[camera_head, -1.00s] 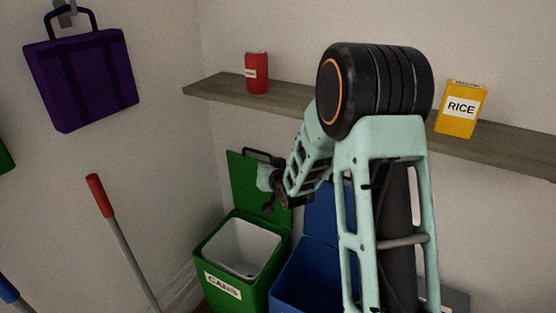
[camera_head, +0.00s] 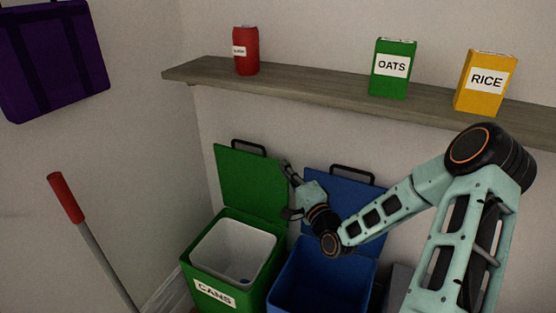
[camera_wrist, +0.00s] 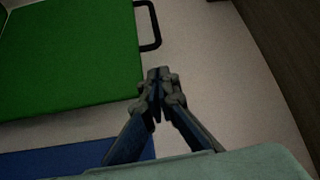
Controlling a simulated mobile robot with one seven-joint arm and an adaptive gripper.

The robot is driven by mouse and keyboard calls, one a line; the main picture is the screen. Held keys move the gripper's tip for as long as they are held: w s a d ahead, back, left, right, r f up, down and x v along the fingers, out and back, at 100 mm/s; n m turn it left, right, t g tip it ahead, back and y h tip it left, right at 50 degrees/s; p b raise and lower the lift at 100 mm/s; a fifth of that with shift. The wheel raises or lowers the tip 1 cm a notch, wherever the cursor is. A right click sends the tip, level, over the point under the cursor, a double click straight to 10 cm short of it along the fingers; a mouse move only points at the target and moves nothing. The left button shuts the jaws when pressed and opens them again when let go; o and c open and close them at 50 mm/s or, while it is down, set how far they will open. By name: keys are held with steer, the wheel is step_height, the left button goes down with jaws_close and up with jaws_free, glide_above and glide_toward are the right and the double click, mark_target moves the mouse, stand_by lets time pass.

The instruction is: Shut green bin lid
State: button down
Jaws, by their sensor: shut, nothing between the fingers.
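The green bin (camera_head: 222,268), labelled CANS, stands on the left with a pale liner inside. Its green lid (camera_head: 245,180) is open and stands upright at the back, with a black handle (camera_head: 248,147) on its top edge. My gripper (camera_head: 285,168) is beside the lid's right edge, near its upper corner; I cannot tell whether it touches. In the wrist view my gripper (camera_wrist: 158,80) is shut and empty. The lid (camera_wrist: 70,55) fills the upper left there, and its black handle (camera_wrist: 151,25) lies beyond the fingertips, apart from them.
A blue bin (camera_head: 318,280) with its blue lid (camera_head: 350,205) raised stands right of the green bin. The shelf (camera_head: 300,92) above holds a red can (camera_head: 245,50), an OATS box (camera_head: 391,70) and a RICE box (camera_head: 486,82). A red-handled pole (camera_head: 65,197) leans at left.

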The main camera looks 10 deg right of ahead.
steer(key=x, duration=0.9)
steer(key=shift+w+b, duration=0.15)
steer(key=shift+b, duration=0.2)
steer(key=shift+a+f, duration=0.1)
